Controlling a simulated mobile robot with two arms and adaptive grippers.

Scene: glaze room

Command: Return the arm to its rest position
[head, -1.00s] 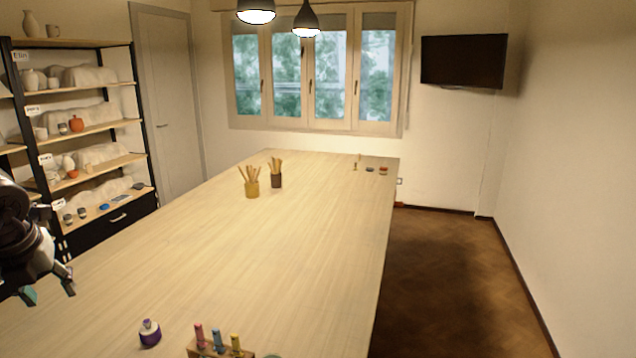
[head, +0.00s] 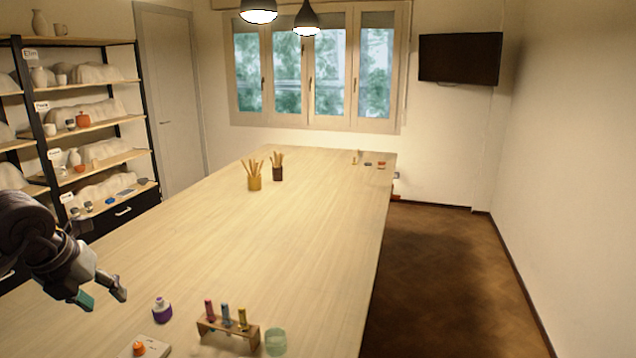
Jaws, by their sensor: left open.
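My left gripper (head: 104,299) is at the left of the head view, over the near left side of the long wooden table (head: 250,240). Its dark arm comes in from the left edge. The two fingers are apart, with nothing between them, and one has a teal pad. My right gripper is out of view.
A purple-and-white bottle (head: 162,310) stands right of the gripper. Near it are a wooden rack (head: 238,331) with coloured tubes, a greenish jar (head: 275,342) and an orange item (head: 139,348). Two brush pots stand farther back. Shelves (head: 95,168) line the left wall. The table's middle is clear.

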